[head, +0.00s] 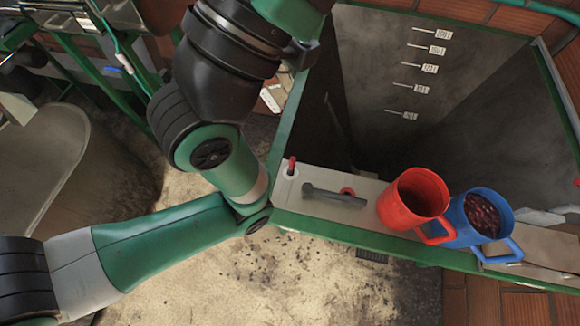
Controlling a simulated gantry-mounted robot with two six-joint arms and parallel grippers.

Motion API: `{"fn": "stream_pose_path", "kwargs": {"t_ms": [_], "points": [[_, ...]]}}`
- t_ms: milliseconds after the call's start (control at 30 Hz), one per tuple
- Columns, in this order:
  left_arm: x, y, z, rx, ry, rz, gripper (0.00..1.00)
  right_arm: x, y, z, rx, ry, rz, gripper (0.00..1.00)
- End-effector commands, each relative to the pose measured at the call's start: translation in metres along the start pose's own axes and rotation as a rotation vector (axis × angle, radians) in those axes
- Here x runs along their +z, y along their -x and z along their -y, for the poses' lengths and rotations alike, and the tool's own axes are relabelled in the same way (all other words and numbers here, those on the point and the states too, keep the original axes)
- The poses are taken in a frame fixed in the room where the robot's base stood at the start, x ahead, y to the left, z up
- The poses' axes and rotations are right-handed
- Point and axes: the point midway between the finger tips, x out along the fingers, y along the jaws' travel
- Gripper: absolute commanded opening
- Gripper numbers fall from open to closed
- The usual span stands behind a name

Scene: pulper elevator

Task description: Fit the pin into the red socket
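A dark grey pin-like piece (335,196) with a wider left end lies on the pale ledge (325,212) at the front of the pit. My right arm and gripper are not in view.
A red mug (412,198) stands on the ledge right of the grey piece. A blue mug (477,217) filled with dark red fruit stands beside it. Behind the ledge opens a deep pit (440,110) with green edges. Sawdust-like floor (270,280) lies in front.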

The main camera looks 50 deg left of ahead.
Motion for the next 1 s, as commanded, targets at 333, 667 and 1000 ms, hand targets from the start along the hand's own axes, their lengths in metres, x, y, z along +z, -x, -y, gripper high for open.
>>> {"fn": "stream_pose_path", "kwargs": {"t_ms": [333,667,1000], "points": [[0.0,0.0001,0.0,0.0,0.0,0.0,1.0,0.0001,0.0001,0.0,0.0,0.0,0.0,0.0],[0.0001,0.0001,0.0,0.0,0.0,0.0,0.55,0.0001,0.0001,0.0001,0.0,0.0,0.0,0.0],[-0.0026,0.0002,0.0001,0.0,-0.033,-0.012,0.54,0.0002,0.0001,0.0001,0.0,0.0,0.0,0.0]]}}
